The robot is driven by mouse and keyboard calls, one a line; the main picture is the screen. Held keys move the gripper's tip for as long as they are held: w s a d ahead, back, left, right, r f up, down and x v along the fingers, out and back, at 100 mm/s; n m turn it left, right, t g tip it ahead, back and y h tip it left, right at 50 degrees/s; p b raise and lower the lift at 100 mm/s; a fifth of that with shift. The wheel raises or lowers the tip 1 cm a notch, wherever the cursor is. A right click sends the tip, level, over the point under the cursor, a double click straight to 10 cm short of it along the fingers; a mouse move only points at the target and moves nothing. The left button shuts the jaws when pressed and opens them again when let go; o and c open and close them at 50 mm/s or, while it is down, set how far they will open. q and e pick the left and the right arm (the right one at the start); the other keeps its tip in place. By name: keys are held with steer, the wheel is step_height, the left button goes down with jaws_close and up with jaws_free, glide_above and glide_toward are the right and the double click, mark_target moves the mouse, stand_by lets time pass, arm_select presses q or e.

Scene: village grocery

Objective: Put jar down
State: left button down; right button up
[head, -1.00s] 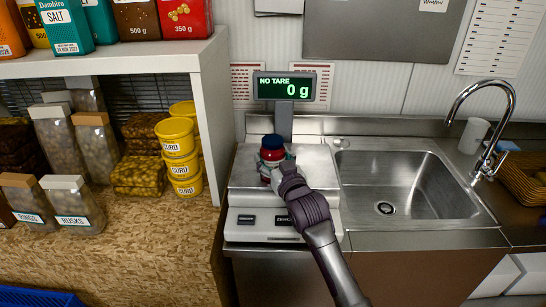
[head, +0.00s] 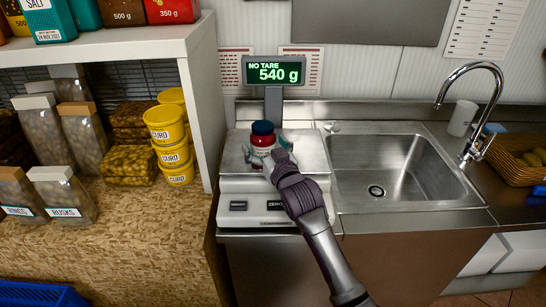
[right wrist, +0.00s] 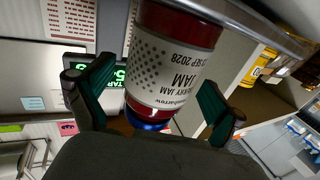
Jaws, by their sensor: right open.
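The jam jar (head: 262,140) has a dark blue lid, a red body and a white label. It stands upright on the steel plate of the scale (head: 312,152). The scale's display (head: 275,71) reads 540 g. My right gripper (head: 265,157) is open around the front of the jar, at plate height. In the right wrist view the jar (right wrist: 172,65) appears upside down between the spread fingers of the gripper (right wrist: 160,100), with gaps on both sides. My left gripper is not in view.
A steel sink (head: 400,170) with a tap (head: 480,110) is right of the scale. A shelf at left holds yellow curd tubs (head: 170,137) and bags of rusks (head: 62,195). A wicker basket (head: 515,165) is at far right.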

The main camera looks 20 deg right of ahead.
steer(key=s+d+b, duration=0.1)
steer(key=s, duration=1)
steer(key=shift+d, duration=0.1)
